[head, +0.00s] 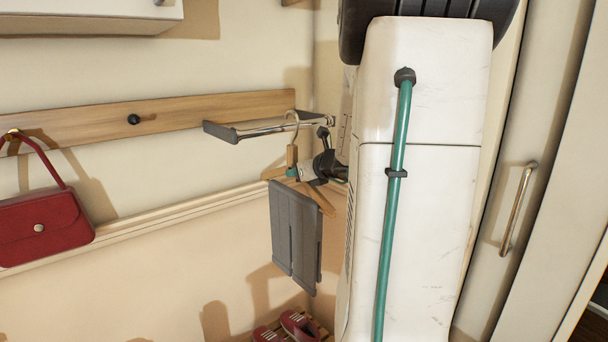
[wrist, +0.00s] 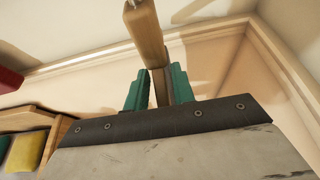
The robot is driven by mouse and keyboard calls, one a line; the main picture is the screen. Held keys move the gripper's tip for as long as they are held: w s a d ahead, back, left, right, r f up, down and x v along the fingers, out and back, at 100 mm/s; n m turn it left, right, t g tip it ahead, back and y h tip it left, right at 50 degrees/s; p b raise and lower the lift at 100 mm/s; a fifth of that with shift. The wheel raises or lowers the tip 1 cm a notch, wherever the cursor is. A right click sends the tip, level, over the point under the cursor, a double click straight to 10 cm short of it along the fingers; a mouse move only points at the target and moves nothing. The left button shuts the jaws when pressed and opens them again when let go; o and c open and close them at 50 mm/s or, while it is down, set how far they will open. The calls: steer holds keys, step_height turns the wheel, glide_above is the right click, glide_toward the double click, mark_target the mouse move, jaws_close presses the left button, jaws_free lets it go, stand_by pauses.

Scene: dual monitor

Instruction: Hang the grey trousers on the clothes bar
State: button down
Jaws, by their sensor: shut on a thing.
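The grey trousers (head: 294,230) hang folded over a wooden hanger (head: 325,204) in the head view. My gripper (head: 300,172) is beside the hanger's wooden neck, below its hook. In the wrist view, the green fingers of my gripper (wrist: 157,88) are shut around the wooden hanger neck (wrist: 146,35). The clothes bar (head: 262,127) is a metal rail on a wall bracket. The hanger's hook (head: 291,118) is up at the bar's height, near its right part; I cannot tell whether it touches the bar. The trousers do not show in the wrist view.
A wooden peg board (head: 160,118) with a dark peg runs along the wall. A red bag (head: 43,226) hangs at its left. Red shoes (head: 298,325) sit on a low rack below the trousers. A cabinet door with a metal handle (head: 517,208) is at the right.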

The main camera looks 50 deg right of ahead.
steer(key=shift+w+d, duration=0.25)
steer(key=shift+w, duration=0.85)
steer(key=shift+w+f, duration=0.1)
steer(key=shift+f, duration=0.9)
steer(key=c, duration=1.1)
jaws_free()
steer(key=v, duration=0.7)
steer(key=shift+s+a, duration=0.1)
steer(key=shift+s, duration=0.25)
